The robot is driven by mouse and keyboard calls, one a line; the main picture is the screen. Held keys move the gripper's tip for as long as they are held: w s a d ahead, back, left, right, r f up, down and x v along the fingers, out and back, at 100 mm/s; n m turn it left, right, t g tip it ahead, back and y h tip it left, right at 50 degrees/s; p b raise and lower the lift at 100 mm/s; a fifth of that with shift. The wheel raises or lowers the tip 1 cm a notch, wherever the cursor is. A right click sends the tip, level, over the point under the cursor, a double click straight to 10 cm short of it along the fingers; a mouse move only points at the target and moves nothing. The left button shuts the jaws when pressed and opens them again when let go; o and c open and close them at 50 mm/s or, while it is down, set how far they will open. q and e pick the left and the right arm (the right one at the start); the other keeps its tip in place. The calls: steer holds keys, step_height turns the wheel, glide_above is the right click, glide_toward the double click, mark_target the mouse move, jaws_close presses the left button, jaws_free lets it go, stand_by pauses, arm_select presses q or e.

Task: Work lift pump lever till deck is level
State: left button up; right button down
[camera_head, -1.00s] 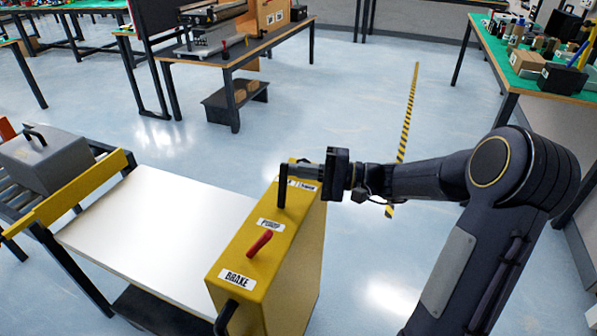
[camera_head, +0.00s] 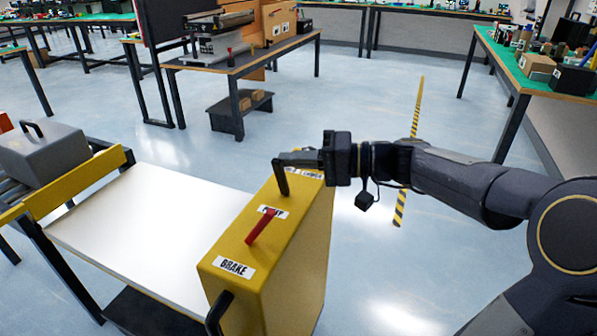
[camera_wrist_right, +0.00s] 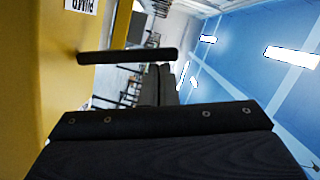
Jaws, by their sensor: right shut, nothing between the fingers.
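The yellow pump console (camera_head: 265,295) stands at the right side of the white deck (camera_head: 150,235). A black lever (camera_head: 281,180) rises from its top beyond the PUMP label (camera_head: 273,212), leaning left. It also shows in the right wrist view (camera_wrist_right: 128,56) as a dark rod out of the yellow face. My right gripper (camera_head: 298,158) is shut and empty at the lever's upper end; I cannot tell if they touch. Its fingers show in the wrist view (camera_wrist_right: 162,85). The deck lies lower than the yellow bar (camera_head: 75,185) at its left. My left gripper is out of view.
A red lever (camera_head: 261,228) stands between the PUMP and BRAKE labels, and a black handle (camera_head: 218,310) is at the console's near end. A grey case (camera_head: 45,150) sits on rollers at left. A bench (camera_head: 255,62) stands behind. Floor right of the console is clear.

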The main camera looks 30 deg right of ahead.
steer(key=shift+s+a+n, duration=0.15)
steer(key=shift+a+n, duration=0.05)
steer(key=shift+n, duration=0.1)
arm_select(q)
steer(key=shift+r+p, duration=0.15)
steer(key=shift+p, duration=0.45)
arm_select(e)
steer(key=v, duration=0.7)
steer(key=shift+s+d, duration=0.25)
steer(key=shift+d, duration=0.1)
